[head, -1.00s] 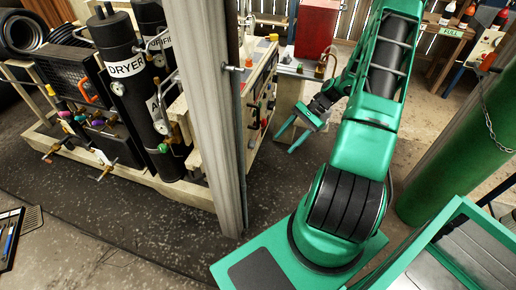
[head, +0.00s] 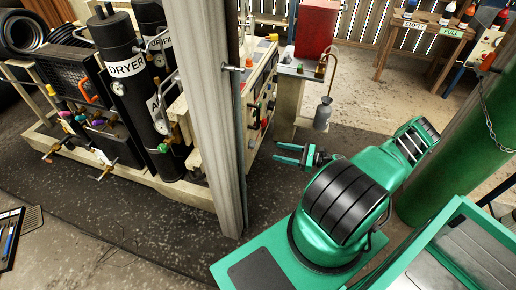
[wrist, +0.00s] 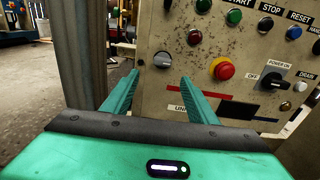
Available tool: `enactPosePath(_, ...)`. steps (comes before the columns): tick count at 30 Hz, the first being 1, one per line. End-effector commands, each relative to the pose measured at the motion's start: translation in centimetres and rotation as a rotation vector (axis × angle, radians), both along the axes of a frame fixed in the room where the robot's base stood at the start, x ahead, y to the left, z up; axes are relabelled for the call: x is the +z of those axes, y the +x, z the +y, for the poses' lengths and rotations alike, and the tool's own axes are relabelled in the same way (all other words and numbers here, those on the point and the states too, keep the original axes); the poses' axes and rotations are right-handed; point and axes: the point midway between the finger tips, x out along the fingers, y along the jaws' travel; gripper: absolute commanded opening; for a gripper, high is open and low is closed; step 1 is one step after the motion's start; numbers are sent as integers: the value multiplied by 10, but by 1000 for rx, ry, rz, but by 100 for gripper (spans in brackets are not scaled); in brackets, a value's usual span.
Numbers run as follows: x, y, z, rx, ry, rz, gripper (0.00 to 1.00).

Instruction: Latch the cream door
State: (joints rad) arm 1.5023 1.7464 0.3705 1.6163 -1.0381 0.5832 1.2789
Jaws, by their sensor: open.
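A cream panel (head: 262,92) with buttons and switches stands behind the grey post in the head view. In the wrist view the cream panel (wrist: 215,35) fills the upper right; whether it is the cream door is not clear, and no latch can be made out.
A grey post (head: 205,110) stands left of the panel and hides part of the machine. A red emergency button (wrist: 222,69) and a power switch (wrist: 273,79) sit on the panel. A green column (head: 455,150) is at right.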

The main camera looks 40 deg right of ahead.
Motion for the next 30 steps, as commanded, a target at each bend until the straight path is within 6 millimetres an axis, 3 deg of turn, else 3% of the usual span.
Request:
enactPosePath(6,-3,7,2,-27,27,-7,53)
enactPosePath(21,-3,70,52,-25,26,-7,53)
enactPosePath(30,-3,85,64,-27,24,-5,53)
